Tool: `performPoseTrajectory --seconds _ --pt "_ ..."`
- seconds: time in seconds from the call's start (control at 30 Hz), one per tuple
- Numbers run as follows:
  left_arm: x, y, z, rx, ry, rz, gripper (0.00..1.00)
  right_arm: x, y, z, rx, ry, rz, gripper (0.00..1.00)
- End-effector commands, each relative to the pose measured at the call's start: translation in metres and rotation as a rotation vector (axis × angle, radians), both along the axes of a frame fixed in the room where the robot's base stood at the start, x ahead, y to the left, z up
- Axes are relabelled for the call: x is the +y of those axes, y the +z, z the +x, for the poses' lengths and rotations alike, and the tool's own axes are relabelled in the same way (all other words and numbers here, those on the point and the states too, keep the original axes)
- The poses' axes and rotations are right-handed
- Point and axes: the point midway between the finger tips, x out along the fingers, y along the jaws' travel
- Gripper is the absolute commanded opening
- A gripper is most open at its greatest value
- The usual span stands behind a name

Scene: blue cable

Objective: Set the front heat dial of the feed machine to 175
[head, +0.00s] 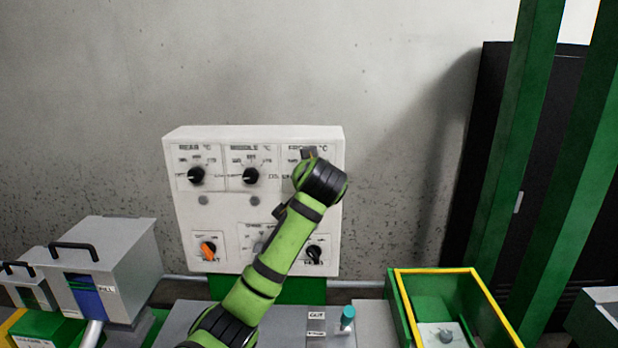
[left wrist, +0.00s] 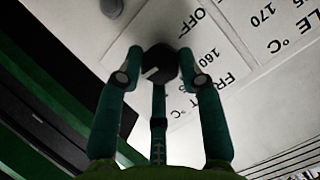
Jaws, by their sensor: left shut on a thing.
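The white control panel (head: 255,140) carries three heat dials in its top row, labelled rear, middle and front. The front heat dial is hidden behind my left arm in the head view. In the left wrist view the front dial (left wrist: 158,66) is a round black knob with a white pointer line, which points down-left in the picture. My right gripper is in neither view.
The rear dial (head: 196,175) and middle dial (head: 250,175) are to the left. Below sit an orange switch (head: 208,250) and a black knob (head: 314,253). A grey lidded box (head: 110,265) stands left; a green yellow-rimmed bin (head: 400,290) stands right.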

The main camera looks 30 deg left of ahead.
Motion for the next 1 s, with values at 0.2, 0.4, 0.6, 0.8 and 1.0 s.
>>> performPoseTrajectory --seconds 0.2,0.4,0.6,0.8,1.0 --pt "0.0008 0.0014 0.0000 0.014 0.001 0.030 0.05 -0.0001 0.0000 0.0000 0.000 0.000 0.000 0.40" --pt "0.0008 0.0020 0.0000 0.016 0.001 0.035 0.05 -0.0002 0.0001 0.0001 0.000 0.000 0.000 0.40" --pt "0.0009 0.0025 0.0000 0.014 0.001 0.035 0.42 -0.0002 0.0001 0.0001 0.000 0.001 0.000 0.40" --pt "0.0005 0.0019 0.0001 0.015 0.001 0.033 0.60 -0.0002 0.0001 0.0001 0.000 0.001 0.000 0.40" --pt "-0.0007 0.0016 -0.0005 0.016 0.000 0.031 0.60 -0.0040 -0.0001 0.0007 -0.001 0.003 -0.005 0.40"
